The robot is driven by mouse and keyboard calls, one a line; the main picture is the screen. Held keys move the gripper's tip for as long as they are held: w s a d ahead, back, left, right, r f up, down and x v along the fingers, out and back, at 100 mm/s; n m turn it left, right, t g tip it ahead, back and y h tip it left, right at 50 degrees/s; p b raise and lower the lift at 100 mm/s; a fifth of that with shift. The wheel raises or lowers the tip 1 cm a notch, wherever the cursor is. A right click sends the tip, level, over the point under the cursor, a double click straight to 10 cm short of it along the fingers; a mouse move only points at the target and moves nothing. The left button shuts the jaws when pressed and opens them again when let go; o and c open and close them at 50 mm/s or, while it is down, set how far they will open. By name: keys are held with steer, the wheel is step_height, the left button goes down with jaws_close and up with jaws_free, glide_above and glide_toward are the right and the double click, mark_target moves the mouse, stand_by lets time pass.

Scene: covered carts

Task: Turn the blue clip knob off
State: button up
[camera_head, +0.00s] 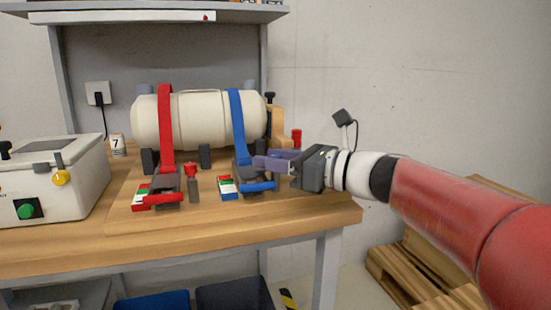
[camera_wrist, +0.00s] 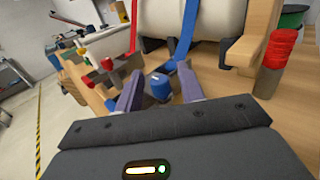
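The blue knob (camera_wrist: 161,87) shows in the wrist view, between the two purple fingertips of my gripper (camera_wrist: 160,84). Narrow gaps seem to show on both sides of it, though contact is hard to tell. The blue strap (camera_head: 237,122) runs from the clip over the cream tank (camera_head: 190,118).
A red knob (camera_head: 191,170), red clip handle (camera_head: 163,198) and red strap (camera_head: 165,125) stand to the left. A red cylinder (camera_wrist: 280,48) stands right of my fingers by a wooden support (camera_wrist: 253,35). The wooden table's (camera_head: 300,209) front right corner is clear.

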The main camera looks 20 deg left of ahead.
jaws_close()
steer(key=shift+s+f+m+t, duration=0.1)
steer(key=shift+m+t, duration=0.2)
steer(key=shift+t, duration=0.2)
steer(key=m+t+h+b, duration=0.1)
steer(key=t, duration=0.1)
steer(key=m+t+h+b, duration=0.1)
steer(key=m+t+b, duration=0.1)
steer(key=t, duration=0.1)
steer(key=shift+f+m+h, duration=0.1)
steer(key=shift+m+h, duration=0.2)
steer(key=shift+m+t+h+b, duration=1.5)
steer(key=shift+m+t+h, duration=1.1)
steer(key=shift+t+h, duration=0.3)
jaws_free()
